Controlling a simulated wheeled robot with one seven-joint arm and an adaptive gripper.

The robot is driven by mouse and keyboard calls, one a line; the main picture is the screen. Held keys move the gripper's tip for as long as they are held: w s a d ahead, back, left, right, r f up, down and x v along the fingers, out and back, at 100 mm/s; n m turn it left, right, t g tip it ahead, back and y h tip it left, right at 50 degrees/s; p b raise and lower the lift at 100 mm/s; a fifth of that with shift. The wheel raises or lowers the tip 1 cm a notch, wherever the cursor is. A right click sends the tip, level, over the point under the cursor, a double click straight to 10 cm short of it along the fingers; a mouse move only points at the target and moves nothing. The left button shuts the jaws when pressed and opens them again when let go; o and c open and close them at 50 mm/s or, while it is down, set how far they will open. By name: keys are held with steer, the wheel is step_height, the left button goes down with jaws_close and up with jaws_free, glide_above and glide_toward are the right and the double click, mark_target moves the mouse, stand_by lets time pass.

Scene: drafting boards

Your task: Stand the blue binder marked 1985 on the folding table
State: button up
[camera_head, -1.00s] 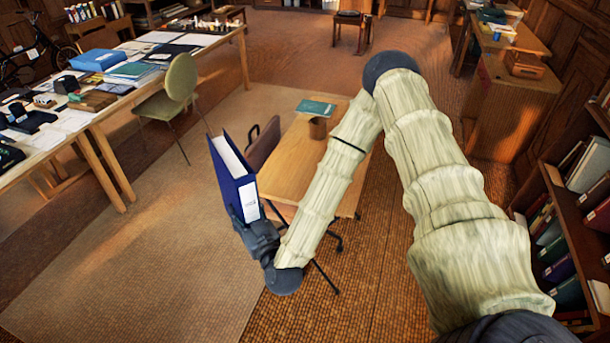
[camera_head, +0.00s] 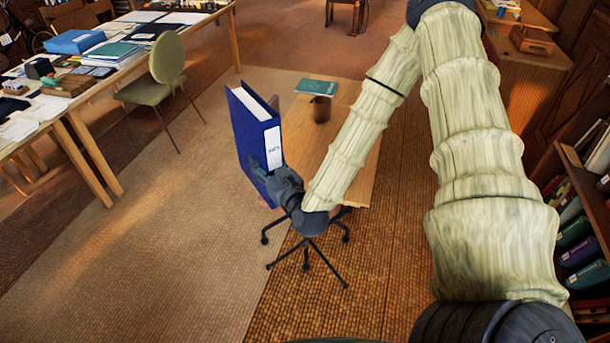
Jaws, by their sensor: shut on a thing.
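The blue binder (camera_head: 240,125) is upright, with white pages at its top and a white spine label whose marking is too small to read surely. My gripper (camera_head: 274,178) is shut on the lower part of its spine side and holds it in the air. The binder overlaps the left edge of a small wooden table (camera_head: 298,136), which may be the folding table. I cannot tell whether the binder is over the tabletop or in front of it. My arm hides the table's right part.
A teal book (camera_head: 316,87) and a dark brown cup (camera_head: 320,109) stand at the table's far end. A wheeled chair base (camera_head: 308,243) shows below the table. A green chair (camera_head: 160,75) and a long cluttered table (camera_head: 50,112) are left. A bookshelf (camera_head: 575,165) is right.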

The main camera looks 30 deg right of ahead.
steer(key=s+d+f+h+b, duration=0.1)
steer(key=d+f+b, duration=0.2)
steer(key=d+b, duration=0.4)
steer(key=s+d+f+b, duration=0.2)
steer(key=d+f+b, duration=0.2)
steer(key=d+b, duration=0.25)
steer(key=w+d+f, duration=0.2)
steer(key=w+d, duration=0.2)
steer(key=w, duration=0.3)
steer(key=w+d+f+m, duration=0.1)
steer(key=w+d+f, duration=0.2)
steer(key=w+d, duration=0.2)
steer(key=shift+w+h, duration=0.3)
steer(key=shift+w, duration=0.85)
steer(key=shift+f, duration=0.1)
steer(key=o, duration=1.5)
steer(key=shift+c, duration=0.2)
steer(key=shift+o, duration=0.3)
